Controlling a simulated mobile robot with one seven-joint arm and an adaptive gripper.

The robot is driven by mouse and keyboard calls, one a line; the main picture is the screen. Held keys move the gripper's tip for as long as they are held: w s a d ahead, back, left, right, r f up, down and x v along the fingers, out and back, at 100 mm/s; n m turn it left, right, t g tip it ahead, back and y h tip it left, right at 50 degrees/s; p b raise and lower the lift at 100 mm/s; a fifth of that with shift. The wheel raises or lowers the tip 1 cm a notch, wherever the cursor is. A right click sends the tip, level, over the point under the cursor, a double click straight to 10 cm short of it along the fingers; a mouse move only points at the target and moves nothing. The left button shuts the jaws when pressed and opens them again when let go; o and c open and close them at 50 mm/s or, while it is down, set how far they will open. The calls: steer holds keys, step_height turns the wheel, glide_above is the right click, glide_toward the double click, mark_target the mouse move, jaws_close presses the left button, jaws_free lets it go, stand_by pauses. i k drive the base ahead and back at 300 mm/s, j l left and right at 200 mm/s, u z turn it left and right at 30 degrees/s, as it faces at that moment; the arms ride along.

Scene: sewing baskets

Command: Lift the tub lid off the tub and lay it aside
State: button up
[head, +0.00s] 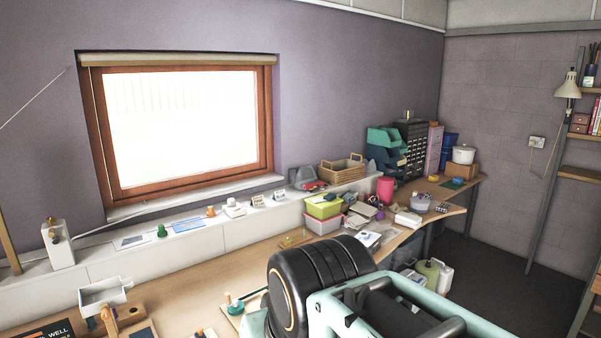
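I cannot tell for sure which container is the tub. A round white tub (463,154) with what looks like a lid on it stands on a brown box at the far right end of the bench. A yellow-green box (323,206) sits on a pink box (322,222) in the middle of the bench; both are small in the head view. No lid lies clearly apart from a tub. Large black and mint-green parts of my arm fill the lower middle and hide part of the bench. My gripper's fingertips do not show.
The wooden bench (215,272) runs along the wall below the window, with a white ledge (250,224) behind it. The dark floor (500,262) at right is mostly clear.

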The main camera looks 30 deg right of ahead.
mark_target(464, 147)
steer(key=z, duration=1.75)
